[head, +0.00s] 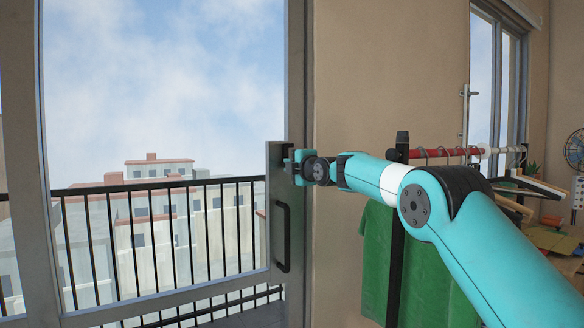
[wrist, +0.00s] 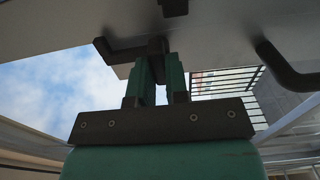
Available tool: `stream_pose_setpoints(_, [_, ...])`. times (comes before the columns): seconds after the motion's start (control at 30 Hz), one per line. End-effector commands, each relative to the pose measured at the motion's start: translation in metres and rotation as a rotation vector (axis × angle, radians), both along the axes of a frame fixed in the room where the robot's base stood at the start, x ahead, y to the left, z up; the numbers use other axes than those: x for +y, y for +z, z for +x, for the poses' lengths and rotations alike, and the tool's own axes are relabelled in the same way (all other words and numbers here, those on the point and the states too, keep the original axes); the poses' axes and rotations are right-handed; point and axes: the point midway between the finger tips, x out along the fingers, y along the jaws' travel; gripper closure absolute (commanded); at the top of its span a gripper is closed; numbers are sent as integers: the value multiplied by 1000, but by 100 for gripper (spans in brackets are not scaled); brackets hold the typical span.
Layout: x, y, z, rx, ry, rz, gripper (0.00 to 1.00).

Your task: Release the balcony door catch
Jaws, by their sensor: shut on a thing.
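The balcony door (head: 277,190) is a grey-framed panel left of centre in the head view, with a dark vertical pull handle (head: 284,237) low on its edge. My gripper (head: 291,163) is at the door's edge above that handle. In the wrist view, a dark catch (wrist: 123,48) sits on the grey door surface, and its stubby end lies between the tips of my gripper (wrist: 160,64). The fingers are shut on it, with a bright gap lower down between them. In the head view my gripper mostly hides the catch. The handle (wrist: 284,68) also shows at right in the wrist view.
A black balcony railing (head: 160,215) and buildings show through the glass. Right of the door is a beige wall (head: 385,70). A clothes rack with a red rail (head: 430,153) and a hanging green garment (head: 432,265) stands behind my arm. A fan (head: 574,150) is at far right.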

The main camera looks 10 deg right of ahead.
Motion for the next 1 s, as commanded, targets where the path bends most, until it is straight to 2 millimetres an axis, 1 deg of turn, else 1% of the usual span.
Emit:
stream_pose_setpoints(0.13, [1,0,0,-2,1,-2,100])
stream_pose_setpoints(0.17, [1,0,0,-2,1,-2,83])
stream_pose_setpoints(0.2, [1,0,0,-2,1,-2,74])
stream_pose_setpoints(0.27, [1,0,0,-2,1,-2,60])
stream_pose_setpoints(0.57, [0,0,-1,0,0,0,60])
stream_pose_setpoints(0.67, [-2,-1,-4,-1,0,0,60])
stream_pose_setpoints(0.77, [-5,-2,-13,0,0,0,60])
stream_pose_setpoints(0.87, [-9,-3,-28,-1,0,1,60])
stream_pose_setpoints(1.0, [-18,-4,-55,0,-1,0,60])
